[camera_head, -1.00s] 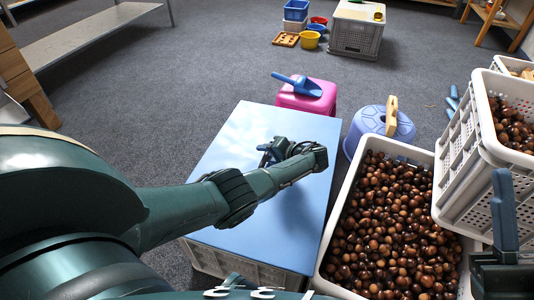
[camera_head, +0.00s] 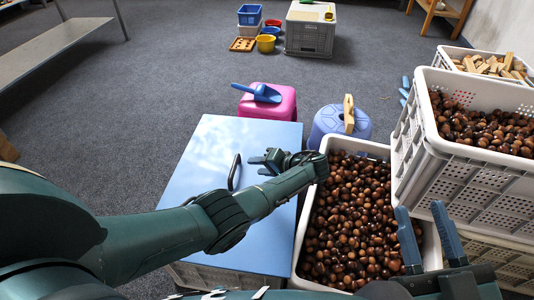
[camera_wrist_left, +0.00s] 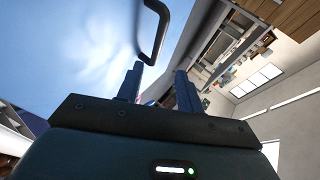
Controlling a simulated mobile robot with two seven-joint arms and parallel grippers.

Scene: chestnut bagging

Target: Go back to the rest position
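My left gripper (camera_head: 262,163) is over the blue-topped box (camera_head: 212,145), its arm reaching in from the left. In the left wrist view its two fingers (camera_wrist_left: 158,88) stand apart with nothing between them. A dark curved handle (camera_head: 234,172) is on the blue top just left of this gripper and apart from it; it also shows in the left wrist view (camera_wrist_left: 158,30). My right gripper (camera_head: 425,240) is at the lower right, in front of the white crates. Its two blue fingers are spread and empty.
A white crate full of chestnuts (camera_head: 300,240) stands right of the blue-topped box. Stacked white crates (camera_head: 402,150) with chestnuts and wooden pieces are at the right. A pink stool (camera_head: 284,108) with a blue scoop (camera_head: 262,93) and a purple stool (camera_head: 327,122) stand behind.

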